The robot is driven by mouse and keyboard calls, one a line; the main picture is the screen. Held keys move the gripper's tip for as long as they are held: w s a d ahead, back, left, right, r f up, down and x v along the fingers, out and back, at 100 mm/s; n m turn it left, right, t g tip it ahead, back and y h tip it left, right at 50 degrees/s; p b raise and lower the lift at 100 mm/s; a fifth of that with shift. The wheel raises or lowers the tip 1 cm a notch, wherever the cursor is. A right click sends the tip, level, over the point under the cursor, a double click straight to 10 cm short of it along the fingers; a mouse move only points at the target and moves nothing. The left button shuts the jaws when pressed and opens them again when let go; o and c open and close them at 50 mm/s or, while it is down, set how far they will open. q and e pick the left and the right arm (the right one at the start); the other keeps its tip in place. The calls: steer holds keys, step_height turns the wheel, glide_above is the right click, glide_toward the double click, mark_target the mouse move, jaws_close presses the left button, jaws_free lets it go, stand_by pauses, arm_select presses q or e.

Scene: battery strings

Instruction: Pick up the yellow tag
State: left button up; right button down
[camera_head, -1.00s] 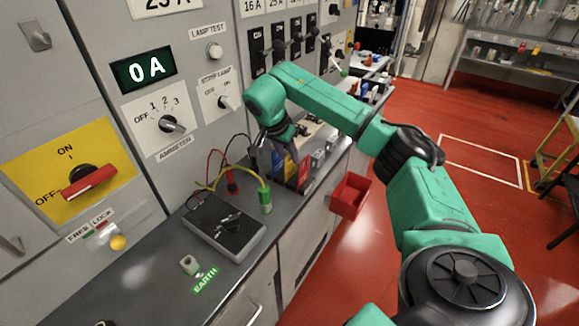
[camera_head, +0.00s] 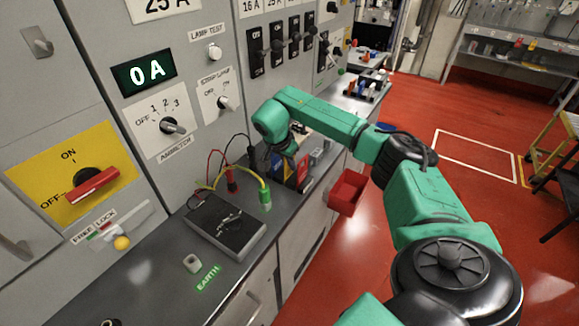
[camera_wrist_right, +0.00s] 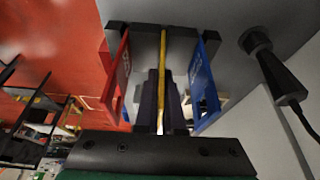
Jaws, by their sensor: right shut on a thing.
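The yellow tag (camera_wrist_right: 163,62) stands edge-on between the two dark fingers of my right gripper (camera_wrist_right: 162,85), which is shut on it. In the head view the yellow tag (camera_head: 290,168) shows only as a thin strip, and my right gripper (camera_head: 279,152) comes down on it from above, partly hidden by its own arm. A red tag (camera_wrist_right: 115,75) stands to the left of the gripper in the wrist view and a blue tag (camera_wrist_right: 203,80) to the right, both apart from the yellow one. My left gripper is not in view.
A grey meter box (camera_head: 225,224) with leads and a green plug (camera_head: 264,196) stand on the counter near the tags. A red bin (camera_head: 347,191) hangs at the counter's front edge. The switch panel (camera_head: 215,130) rises close behind. A black plug (camera_wrist_right: 275,70) is right of the blue tag.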

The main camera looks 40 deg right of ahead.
step_height(320, 180, up, 13)
steer(key=shift+w+f+b, duration=0.1)
steer(key=shift+f+b, duration=0.1)
steer(key=shift+b, duration=0.7)
step_height(320, 180, up, 8)
steer(key=p, duration=0.1)
steer(key=shift+f, duration=0.25)
steer(key=shift+f, duration=0.1)
